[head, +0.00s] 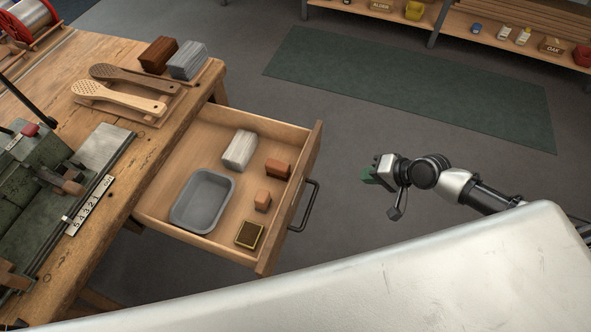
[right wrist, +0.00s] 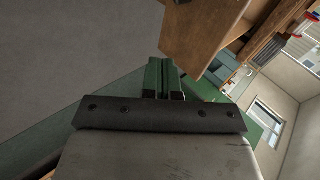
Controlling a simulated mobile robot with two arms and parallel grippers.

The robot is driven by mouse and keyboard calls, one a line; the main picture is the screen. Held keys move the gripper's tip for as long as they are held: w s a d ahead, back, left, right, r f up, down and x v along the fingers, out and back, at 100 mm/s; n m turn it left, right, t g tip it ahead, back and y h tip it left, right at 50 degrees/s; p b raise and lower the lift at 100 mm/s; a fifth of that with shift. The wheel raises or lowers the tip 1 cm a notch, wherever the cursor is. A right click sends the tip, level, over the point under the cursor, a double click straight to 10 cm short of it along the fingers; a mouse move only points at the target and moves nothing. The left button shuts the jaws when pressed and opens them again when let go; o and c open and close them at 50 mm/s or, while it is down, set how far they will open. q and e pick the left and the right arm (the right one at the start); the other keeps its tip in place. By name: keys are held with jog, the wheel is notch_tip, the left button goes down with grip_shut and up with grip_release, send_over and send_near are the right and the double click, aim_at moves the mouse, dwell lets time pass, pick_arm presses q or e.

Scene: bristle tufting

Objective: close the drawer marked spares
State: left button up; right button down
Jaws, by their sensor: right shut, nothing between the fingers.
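A wooden drawer (head: 312,158) stands pulled out from the workbench in the head view, with a dark bar handle (head: 311,203) on its front. No marking on the drawer front can be read from here. My right gripper (head: 368,177) is to the right of the handle, apart from it, with its green fingers shut and empty. In the right wrist view the shut fingers (right wrist: 165,72) point toward brown wood (right wrist: 205,30) at the top, probably the drawer or bench. My left gripper is not in view.
The drawer holds a grey tray (head: 231,192), a grey-white block (head: 240,150), small brown blocks (head: 277,168) and a framed dark square (head: 249,234). Floor between gripper and handle is clear; a green mat (head: 410,90) lies behind.

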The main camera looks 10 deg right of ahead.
jog(key=a+r+g+y, duration=0.1)
jog(key=a+r, duration=0.2)
jog(key=r, duration=0.1)
send_near(305, 175)
notch_tip(305, 175, down, 4)
jog(key=w+a, duration=0.2)
jog(key=a, duration=0.1)
jog(key=shift+a+p, duration=0.1)
jog(key=shift+p, duration=0.2)
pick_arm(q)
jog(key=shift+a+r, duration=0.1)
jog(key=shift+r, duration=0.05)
pick_arm(e)
jog(key=shift+w+a, duration=0.2)
jog(key=shift+a, duration=0.15)
